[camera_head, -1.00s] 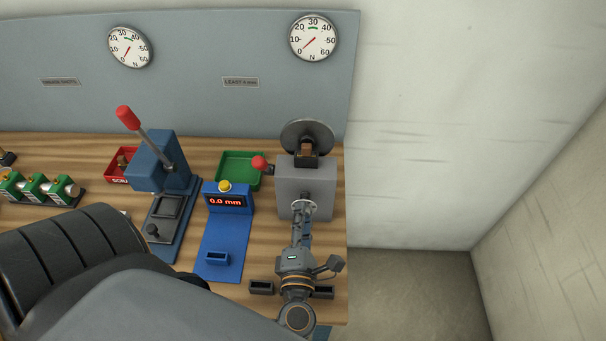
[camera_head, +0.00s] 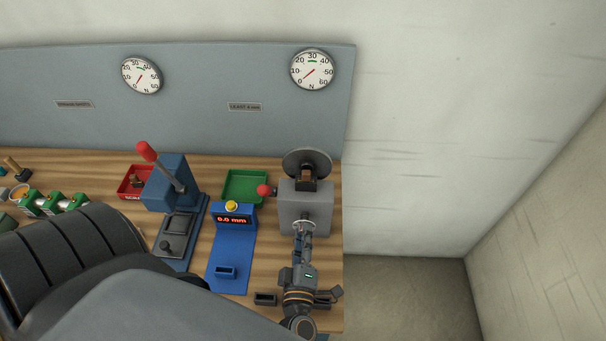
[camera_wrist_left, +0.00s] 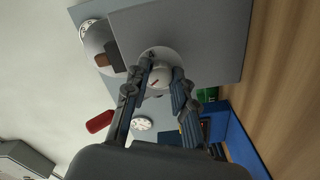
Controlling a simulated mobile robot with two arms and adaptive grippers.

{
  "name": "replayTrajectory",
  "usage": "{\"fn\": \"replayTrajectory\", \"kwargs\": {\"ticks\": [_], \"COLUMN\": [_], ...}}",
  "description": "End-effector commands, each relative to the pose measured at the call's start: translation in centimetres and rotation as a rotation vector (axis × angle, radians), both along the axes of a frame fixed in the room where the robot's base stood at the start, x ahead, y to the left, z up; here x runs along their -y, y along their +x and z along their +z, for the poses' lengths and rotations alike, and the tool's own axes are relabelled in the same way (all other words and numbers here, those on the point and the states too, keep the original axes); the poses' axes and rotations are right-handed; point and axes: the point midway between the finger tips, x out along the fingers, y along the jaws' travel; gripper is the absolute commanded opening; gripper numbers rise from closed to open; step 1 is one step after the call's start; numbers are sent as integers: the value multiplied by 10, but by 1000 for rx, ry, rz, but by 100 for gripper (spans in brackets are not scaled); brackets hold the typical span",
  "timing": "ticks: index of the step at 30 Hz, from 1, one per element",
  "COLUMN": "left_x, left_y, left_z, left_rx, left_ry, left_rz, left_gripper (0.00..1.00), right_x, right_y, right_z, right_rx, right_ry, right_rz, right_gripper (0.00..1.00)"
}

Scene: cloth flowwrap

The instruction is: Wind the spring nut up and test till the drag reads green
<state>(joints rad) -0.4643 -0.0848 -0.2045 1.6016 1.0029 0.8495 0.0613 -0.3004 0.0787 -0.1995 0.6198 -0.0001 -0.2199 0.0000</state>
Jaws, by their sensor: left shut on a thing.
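The spring nut (camera_wrist_left: 160,77) is a pale round knob on the front of the grey drag unit (camera_head: 292,211); in the head view only its pale rim shows. My left gripper (camera_head: 302,231) reaches it from the front and is shut on it. The wrist view shows the fingers (camera_wrist_left: 161,82) on either side of the nut. The unit has a dark disc (camera_head: 306,157) with a brown block on top and a red-knobbed lever (camera_head: 264,190) at its left. The right dial (camera_head: 313,70) has its red needle low, below the green band near 30. My right gripper is out of view.
A blue gauge stand (camera_head: 233,217) reading 0.0 mm and a green tray (camera_head: 240,185) are left of the unit. Further left are a red-handled press (camera_head: 165,183) and a red bin (camera_head: 129,186). The bench's right edge is close to the unit.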

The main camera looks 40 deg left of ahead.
Motion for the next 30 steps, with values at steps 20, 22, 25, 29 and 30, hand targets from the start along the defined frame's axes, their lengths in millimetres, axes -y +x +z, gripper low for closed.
{"fn": "replayTrajectory", "kwargs": {"ticks": [20, 22, 25, 29, 30], "left_x": [0, 0, 0, 0, 0], "left_y": [1, 1, 1, 0, 0], "left_z": [0, 0, 0, 0, 0], "left_rx": [-60, -60, -61, -61, -61], "left_ry": [103, 103, 101, 101, 101], "left_rz": [0, 0, 0, 0, 0], "left_gripper": [0, 0, 29, 48, 48], "right_x": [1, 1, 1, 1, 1], "right_y": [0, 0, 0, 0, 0], "right_z": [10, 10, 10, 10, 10], "right_rx": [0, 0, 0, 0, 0], "right_ry": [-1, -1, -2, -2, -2], "right_rz": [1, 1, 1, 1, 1], "right_gripper": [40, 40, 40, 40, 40]}}
